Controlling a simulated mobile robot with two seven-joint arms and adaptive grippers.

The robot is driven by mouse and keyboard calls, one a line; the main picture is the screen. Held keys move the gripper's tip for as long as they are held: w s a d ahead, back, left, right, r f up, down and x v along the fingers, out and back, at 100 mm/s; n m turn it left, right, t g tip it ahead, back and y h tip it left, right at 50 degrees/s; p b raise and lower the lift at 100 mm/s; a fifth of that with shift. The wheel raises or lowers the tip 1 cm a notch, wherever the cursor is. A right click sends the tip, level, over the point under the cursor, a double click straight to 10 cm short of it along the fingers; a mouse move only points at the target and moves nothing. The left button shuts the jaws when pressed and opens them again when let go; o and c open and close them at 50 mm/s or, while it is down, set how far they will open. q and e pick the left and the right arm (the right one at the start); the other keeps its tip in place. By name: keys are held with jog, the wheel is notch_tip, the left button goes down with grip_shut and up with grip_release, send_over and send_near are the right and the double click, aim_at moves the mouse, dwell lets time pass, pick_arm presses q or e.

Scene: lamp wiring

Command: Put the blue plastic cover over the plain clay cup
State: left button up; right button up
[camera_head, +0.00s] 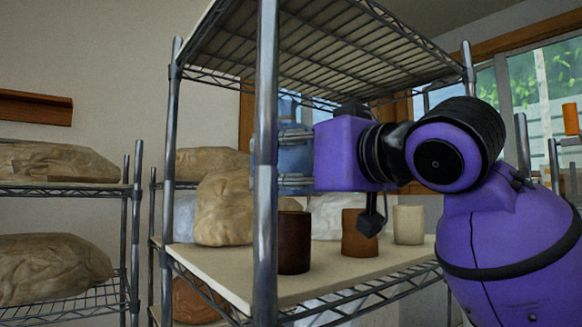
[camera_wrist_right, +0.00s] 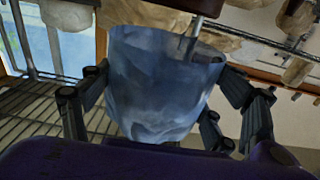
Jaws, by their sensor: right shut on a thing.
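The blue plastic cover (camera_head: 290,150) is in my right gripper (camera_head: 297,159), which is shut on it, in the head view. The cover is held above the shelf board, over the dark brown cup (camera_head: 293,252) and clear of it. A front shelf post hides part of its left side. The wrist view shows the translucent blue cover (camera_wrist_right: 160,85) between the fingers of my right gripper (camera_wrist_right: 160,105). On the board stand the dark brown cup, a mid-brown cup (camera_head: 356,240) and a pale cream cup (camera_head: 408,225). I cannot tell for certain which is the plain clay cup. My left gripper is not in view.
The shelf board (camera_head: 235,278) has metal posts (camera_head: 265,200) and a wire rack (camera_head: 330,45) above. A large brown wrapped bundle (camera_head: 222,208) stands at the left of the board. Another shelf with wrapped bundles (camera_head: 50,270) is further left. Some board is bare in front of the cups.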

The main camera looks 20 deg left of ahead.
aim_at(301, 244)
jog(key=shift+s+d+r, duration=0.1)
jog(key=shift+s+d, duration=0.05)
jog(key=shift+d, duration=0.1)
jog(key=shift+f, duration=5.35)
jog(key=shift+f, duration=0.35)
jog(key=o, duration=1.2)
jog(key=shift+c, duration=0.2)
